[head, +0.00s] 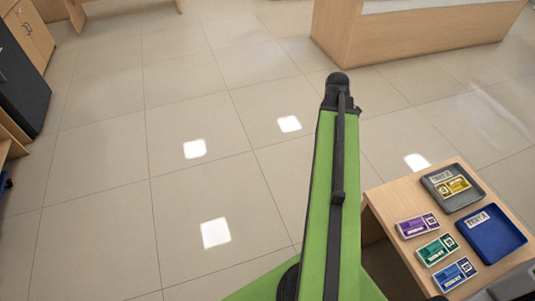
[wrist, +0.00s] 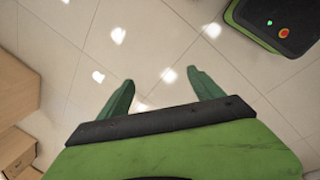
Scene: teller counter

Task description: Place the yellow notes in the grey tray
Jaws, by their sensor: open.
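The yellow notes (head: 453,186) lie inside the grey tray (head: 467,201) on the small wooden table at the right of the head view. A white label shows on the tray beside them. My gripper (wrist: 162,88) shows in the wrist view with its two green fingers spread apart and nothing between them. It is over bare floor, away from the table. The notes and the tray do not show in the wrist view. The gripper's fingers cannot be made out in the head view, where my arm stands in the middle.
A blue tray (head: 491,236) with a label sits in front of the grey one. Purple notes (head: 417,226), green notes (head: 438,250) and blue notes (head: 455,275) lie on the wooden table (head: 395,197). A wooden counter (head: 400,30) stands behind. The tiled floor at left is clear.

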